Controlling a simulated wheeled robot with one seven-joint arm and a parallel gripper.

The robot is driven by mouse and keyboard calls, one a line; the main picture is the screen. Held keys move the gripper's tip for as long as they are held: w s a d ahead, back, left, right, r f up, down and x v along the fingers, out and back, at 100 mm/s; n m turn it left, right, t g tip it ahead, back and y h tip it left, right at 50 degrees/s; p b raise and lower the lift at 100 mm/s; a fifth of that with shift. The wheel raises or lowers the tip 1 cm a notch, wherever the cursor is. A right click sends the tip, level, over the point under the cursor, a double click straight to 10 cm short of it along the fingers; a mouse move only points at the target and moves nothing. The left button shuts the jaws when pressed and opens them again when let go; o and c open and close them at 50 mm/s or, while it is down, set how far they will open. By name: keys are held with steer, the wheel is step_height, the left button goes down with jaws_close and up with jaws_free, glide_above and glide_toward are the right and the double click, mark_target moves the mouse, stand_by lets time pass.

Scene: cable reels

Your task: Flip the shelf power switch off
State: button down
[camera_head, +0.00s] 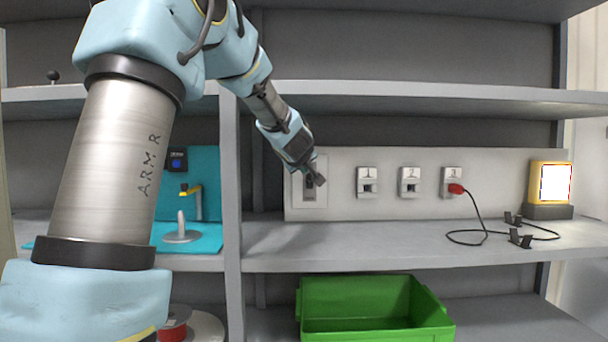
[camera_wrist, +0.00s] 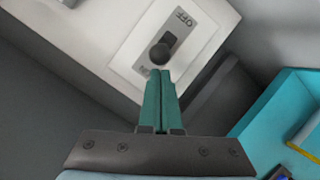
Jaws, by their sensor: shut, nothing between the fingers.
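The power switch is a dark round-knobbed lever (camera_wrist: 160,53) on a grey strip set in a white plate (camera_wrist: 142,72). The word OFF (camera_wrist: 183,18) shows at the upper end of the strip in the wrist view. The lettering at the other end is partly hidden by my fingers. My gripper (camera_wrist: 160,73) is shut and empty, its green fingertips just below the knob in that view. I cannot tell whether they touch it. In the head view my gripper (camera_head: 318,182) is in front of the switch plate (camera_head: 310,206) and partly covers the lever.
Several sockets, including the middle one (camera_head: 410,182), line the panel right of the switch. A red plug (camera_head: 456,188) with a black cable sits in the rightmost one. A lit yellow lamp (camera_head: 549,183) stands at right. A shelf upright (camera_head: 231,190) is close left; a green bin (camera_head: 372,310) is below.

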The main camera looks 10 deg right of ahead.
steer(key=shift+s+f+t+b, duration=0.2)
steer(key=shift+f+t+b, duration=0.35)
steer(key=shift+b, duration=1.95)
steer(key=shift+f+b, duration=0.1)
steer(key=shift+b, duration=0.3)
steer(key=f+t+b, duration=0.1)
steer(key=b, duration=0.7)
steer(key=f+t+h+b, duration=0.1)
steer(key=t+b, duration=0.1)
steer(key=b, duration=0.6)
steer(key=s+f+t+b, duration=0.1)
steer(key=f+t+b, duration=0.1)
steer(key=b, duration=0.6)
steer(key=shift+a+m+h, duration=0.1)
steer(key=shift+m+h, duration=0.3)
steer(key=shift+f+b, duration=0.3)
steer(key=shift+b, duration=0.95)
steer(key=shift+s, duration=0.1)
steer(key=r+p+v, duration=0.1)
steer(key=r+v, duration=0.2)
steer(key=v, duration=1.1)
steer(key=shift+s+a+f, duration=0.25)
steer(key=shift+s+f, duration=0.05)
steer(key=shift+s, duration=0.25)
